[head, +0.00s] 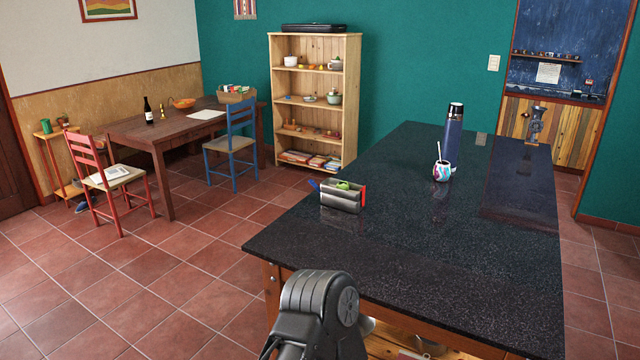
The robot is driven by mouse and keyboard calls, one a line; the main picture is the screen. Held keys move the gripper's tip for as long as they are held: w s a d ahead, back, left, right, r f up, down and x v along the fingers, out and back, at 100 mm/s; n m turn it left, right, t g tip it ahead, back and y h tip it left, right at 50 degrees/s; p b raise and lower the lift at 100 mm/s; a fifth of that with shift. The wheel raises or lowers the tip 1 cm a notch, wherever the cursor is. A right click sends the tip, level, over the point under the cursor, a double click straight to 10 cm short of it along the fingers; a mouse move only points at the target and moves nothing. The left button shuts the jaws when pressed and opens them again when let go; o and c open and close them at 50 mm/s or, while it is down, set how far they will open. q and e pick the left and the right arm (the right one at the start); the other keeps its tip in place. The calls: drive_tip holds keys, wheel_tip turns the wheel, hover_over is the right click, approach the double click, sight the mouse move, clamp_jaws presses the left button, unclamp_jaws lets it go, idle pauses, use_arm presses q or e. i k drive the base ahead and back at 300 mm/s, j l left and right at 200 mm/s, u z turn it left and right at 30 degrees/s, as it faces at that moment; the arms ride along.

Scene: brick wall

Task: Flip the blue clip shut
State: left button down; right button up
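I cannot make out a blue clip for certain. A small blue piece (314,185) sticks out at the left end of a grey holder (341,201) on the dark speckled counter (420,270). The piece is too small to tell whether it is a clip, or open or shut. Green and red items also show in the holder. A dark grey rounded link of my own arm rises at the bottom centre, in front of the counter's near edge. No fingertips of my left or right gripper show.
A patterned cup (442,172) with a straw and a tall dark blue bottle (453,133) stand farther back on the counter. A dark metal device (534,126) stands at the far right. The counter's near half is clear. Tiled floor lies open at left.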

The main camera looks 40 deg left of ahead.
sight(311, 181)
drive_tip(key=i+j+z, duration=0.1)
drive_tip(key=j, duration=0.85)
drive_tip(key=j+z, duration=0.15)
drive_tip(key=j, duration=0.8)
drive_tip(key=i+j+z, duration=0.1)
drive_tip(key=j, duration=0.85)
drive_tip(key=j+z, duration=0.15)
drive_tip(key=j, duration=0.8)
drive_tip(key=k+j+z, duration=0.1)
drive_tip(key=j, duration=0.85)
drive_tip(key=k+j+z, duration=0.15)
drive_tip(key=j, duration=0.8)
